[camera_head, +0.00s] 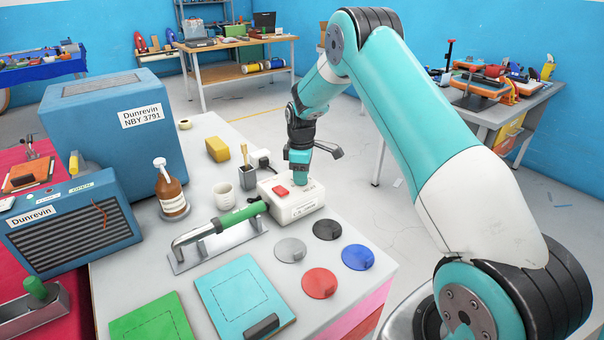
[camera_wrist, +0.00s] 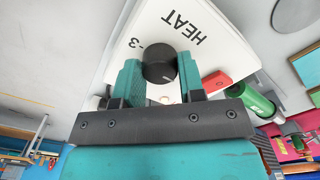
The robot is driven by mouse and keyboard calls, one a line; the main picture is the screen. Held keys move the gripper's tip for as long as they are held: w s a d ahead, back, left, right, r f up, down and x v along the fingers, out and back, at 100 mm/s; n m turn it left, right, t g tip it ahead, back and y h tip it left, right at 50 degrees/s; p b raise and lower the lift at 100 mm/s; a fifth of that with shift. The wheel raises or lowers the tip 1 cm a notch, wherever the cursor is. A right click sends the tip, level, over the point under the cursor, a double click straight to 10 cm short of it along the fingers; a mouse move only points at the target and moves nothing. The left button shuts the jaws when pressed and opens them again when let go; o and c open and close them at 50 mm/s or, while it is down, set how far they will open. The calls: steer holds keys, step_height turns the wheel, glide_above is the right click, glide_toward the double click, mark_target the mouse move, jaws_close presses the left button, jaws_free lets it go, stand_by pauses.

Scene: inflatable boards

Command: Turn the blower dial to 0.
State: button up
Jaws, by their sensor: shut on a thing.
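The blower unit is a white box (camera_head: 296,207) with a red switch (camera_head: 281,191), on the grey bench; it also shows in the wrist view (camera_wrist: 205,52). The box face there reads "HEAT", with "-3" beside the dial. The black dial (camera_wrist: 159,63) stands between my two teal fingers and carries a light pointer mark on its lower right, facing away from the "3". My gripper (camera_wrist: 159,78) is shut on the dial. In the head view my gripper (camera_head: 299,172) points down onto the box and hides the dial. Other scale numbers are hidden or unreadable.
A green-handled heat tool (camera_head: 240,214) lies on a metal stand left of the box. A cup (camera_head: 223,196), a brush holder (camera_head: 248,178) and a brown bottle (camera_head: 172,192) stand behind it. Round coloured discs (camera_head: 320,283) and flat boards (camera_head: 243,292) lie in front.

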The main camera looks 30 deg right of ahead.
steer(key=o, duration=0.9)
step_height(320, 180, up, 18)
steer(key=shift+f+b, duration=0.25)
steer(key=shift+b, duration=0.75)
